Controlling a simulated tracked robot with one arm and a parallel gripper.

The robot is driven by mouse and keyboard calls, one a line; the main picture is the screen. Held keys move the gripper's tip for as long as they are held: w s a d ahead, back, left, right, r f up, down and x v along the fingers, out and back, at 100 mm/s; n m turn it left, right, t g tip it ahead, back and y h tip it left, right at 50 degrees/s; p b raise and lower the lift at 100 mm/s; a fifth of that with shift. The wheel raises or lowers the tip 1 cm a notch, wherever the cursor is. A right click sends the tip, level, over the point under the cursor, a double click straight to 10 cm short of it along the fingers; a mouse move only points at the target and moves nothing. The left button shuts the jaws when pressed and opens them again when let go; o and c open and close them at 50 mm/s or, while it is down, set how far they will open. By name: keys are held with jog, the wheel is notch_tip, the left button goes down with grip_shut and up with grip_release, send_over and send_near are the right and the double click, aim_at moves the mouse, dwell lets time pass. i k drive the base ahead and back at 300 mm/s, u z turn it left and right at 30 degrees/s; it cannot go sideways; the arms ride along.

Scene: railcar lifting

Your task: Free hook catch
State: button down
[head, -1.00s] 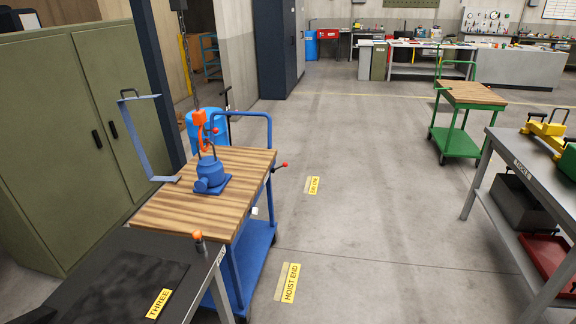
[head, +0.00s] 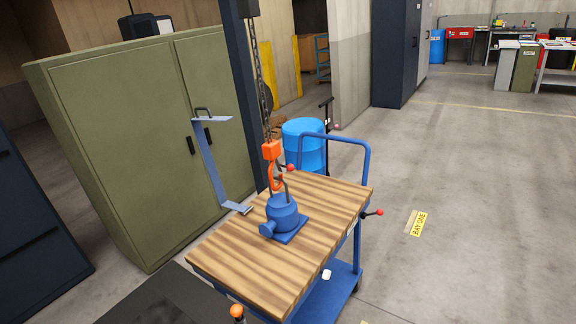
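The orange hook (head: 275,178) hangs below an orange block (head: 271,150) on a dark chain (head: 259,90). Its lower end meets the grey bail (head: 286,189) on top of a blue round-bodied unit (head: 282,215); I cannot tell whether it is engaged. A small red knob (head: 291,168) shows just right of the hook; any catch on the hook is too small to make out. The blue unit stands upright on the wooden top of a blue cart (head: 235,255). My gripper is not in view.
A dark post (head: 243,90) and blue drum (head: 305,145) are behind. A red-knobbed lever (head: 379,212) sticks out right. Floor at right is clear.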

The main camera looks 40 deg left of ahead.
aim_at(290, 167)
jog(key=u, duration=0.45)
jog(key=i, duration=1.4)
jog(key=u, duration=0.6)
